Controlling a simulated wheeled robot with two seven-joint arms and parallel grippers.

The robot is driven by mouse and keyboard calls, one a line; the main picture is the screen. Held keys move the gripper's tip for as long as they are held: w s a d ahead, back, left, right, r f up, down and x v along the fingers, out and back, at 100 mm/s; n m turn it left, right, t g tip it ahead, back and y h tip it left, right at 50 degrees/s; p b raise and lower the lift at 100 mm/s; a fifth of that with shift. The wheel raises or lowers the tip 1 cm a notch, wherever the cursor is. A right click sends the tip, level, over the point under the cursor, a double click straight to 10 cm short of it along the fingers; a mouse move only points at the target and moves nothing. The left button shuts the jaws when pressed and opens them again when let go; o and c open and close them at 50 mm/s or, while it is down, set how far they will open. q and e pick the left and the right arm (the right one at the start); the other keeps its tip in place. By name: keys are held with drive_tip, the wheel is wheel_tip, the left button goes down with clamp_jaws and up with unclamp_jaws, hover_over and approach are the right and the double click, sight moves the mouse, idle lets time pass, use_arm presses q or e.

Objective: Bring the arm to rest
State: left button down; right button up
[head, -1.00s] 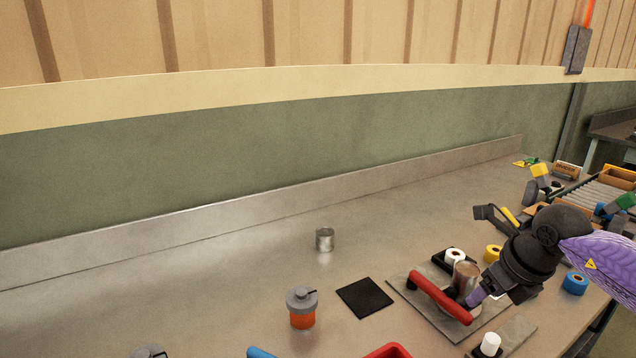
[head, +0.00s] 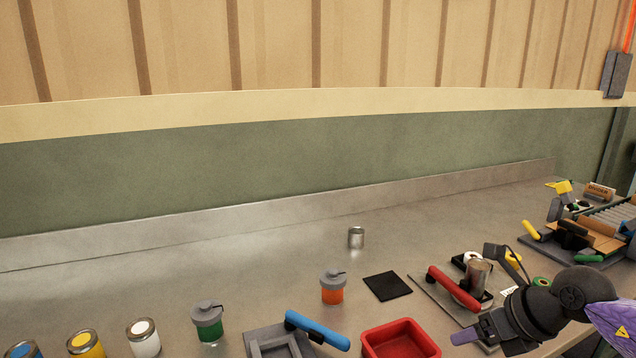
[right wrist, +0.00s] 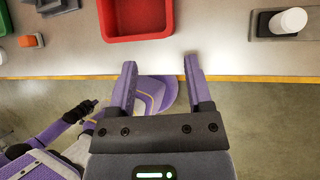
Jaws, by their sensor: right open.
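My right gripper (head: 468,337) is at the lower right of the head view, in front of the red-handled tool. In the right wrist view its two purple fingers (right wrist: 160,72) are spread apart with nothing between them. They are above the bench's front edge, near the red bin. A purple arm of mine with a dark end (right wrist: 80,112) shows at the lower left of the wrist view, over the floor. Its jaws are too small to read. My left gripper is not in the head view.
A red bin (head: 400,322) stands at the bench front. A blue-handled tool (head: 318,330), an orange bottle (head: 333,290), a green bottle (head: 207,320) and paint cans (head: 143,338) are to its left. The back left of the bench is clear.

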drive_tip(key=s+a+r+m+t+y, duration=0.15)
drive_tip(key=a+m+t+y, duration=0.3)
drive_tip(key=a, duration=0.45)
drive_tip(key=a+r+m+t+y, duration=0.3)
drive_tip(key=a+m+y, duration=0.15)
drive_tip(key=a, duration=0.45)
drive_tip(key=s+d+f+m+g+h, duration=0.1)
drive_tip(key=s+d+f+m+h, duration=0.35)
drive_tip(key=f+m+h, duration=0.55)
drive_tip(key=s+d+f+m+g+h, duration=0.1)
drive_tip(key=s+d+f+m+h, duration=0.35)
drive_tip(key=m, duration=1.05)
drive_tip(key=s+a+f+m+g, duration=0.1)
drive_tip(key=s+f+m+g, duration=0.2)
drive_tip(key=s, duration=0.5)
drive_tip(key=s+a+f+g, duration=0.1)
drive_tip(key=s+f+g, duration=0.1)
drive_tip(key=s+g, duration=0.4)
drive_tip(key=s+f, duration=0.3)
drive_tip(key=f, duration=0.7)
drive_tip(key=s+f, duration=0.2)
drive_tip(key=f, duration=0.8)
drive_tip(key=s+d+f+g, duration=0.1)
drive_tip(key=s+d+f, duration=0.2)
drive_tip(key=s+f, duration=0.5)
drive_tip(key=s, duration=0.4)
drive_tip(key=shift+s+d+f+g, duration=0.3)
drive_tip(key=shift+s+f+g, duration=0.05)
drive_tip(key=shift+s+f, duration=0.05)
